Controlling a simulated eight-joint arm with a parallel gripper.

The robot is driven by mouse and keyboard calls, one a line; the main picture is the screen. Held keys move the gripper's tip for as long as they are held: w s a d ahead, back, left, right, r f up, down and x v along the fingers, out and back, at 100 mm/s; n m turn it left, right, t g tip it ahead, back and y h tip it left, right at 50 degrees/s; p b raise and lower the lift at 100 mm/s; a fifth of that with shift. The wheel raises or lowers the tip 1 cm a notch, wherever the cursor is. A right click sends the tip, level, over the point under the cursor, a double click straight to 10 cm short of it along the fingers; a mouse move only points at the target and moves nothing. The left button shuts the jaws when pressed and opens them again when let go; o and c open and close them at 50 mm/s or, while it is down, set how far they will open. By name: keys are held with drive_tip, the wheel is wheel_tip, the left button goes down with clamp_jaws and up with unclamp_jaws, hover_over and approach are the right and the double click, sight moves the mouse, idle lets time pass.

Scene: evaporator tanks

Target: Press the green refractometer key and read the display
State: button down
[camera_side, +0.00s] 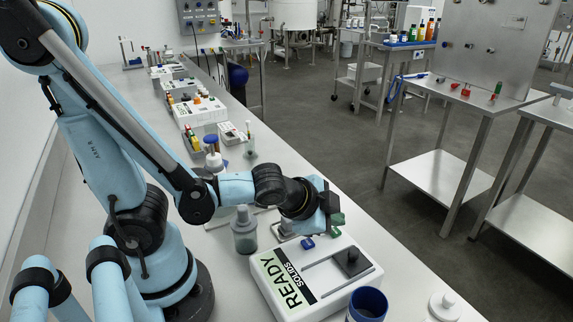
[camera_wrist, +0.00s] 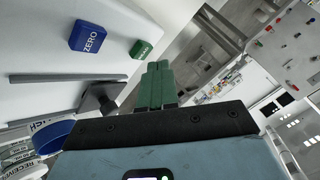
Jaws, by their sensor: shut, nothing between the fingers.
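The white refractometer (camera_side: 330,304) lies on the bench in the side view. Its display (camera_side: 283,279) reads READY, with SOLIDS on the dark strip beside it. The green key (camera_wrist: 141,49) shows in the wrist view, beside the blue ZERO key (camera_wrist: 88,36); the blue key is also in the side view (camera_side: 307,244). My gripper (camera_wrist: 158,66) has its green fingers shut together and empty, and the green key shows just beyond their tips. In the side view my gripper (camera_side: 338,219) is over the key end of the refractometer. Contact with the green key cannot be told.
A black square knob (camera_side: 352,262) stands up from the refractometer's top. A blue-rimmed cup (camera_side: 367,303) and a white knobbed lid (camera_side: 443,306) are close in front. A grey bottle (camera_side: 244,238) stands behind it. Steel tables (camera_side: 440,175) stand across the aisle.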

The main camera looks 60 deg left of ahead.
drive_tip(key=shift+f, duration=0.15)
drive_tip(key=shift+f, duration=0.2)
drive_tip(key=shift+f, duration=0.45)
idle(0.6)
drive_tip(key=shift+r, duration=0.9)
drive_tip(key=shift+r, duration=2.5)
drive_tip(key=shift+a, duration=0.1)
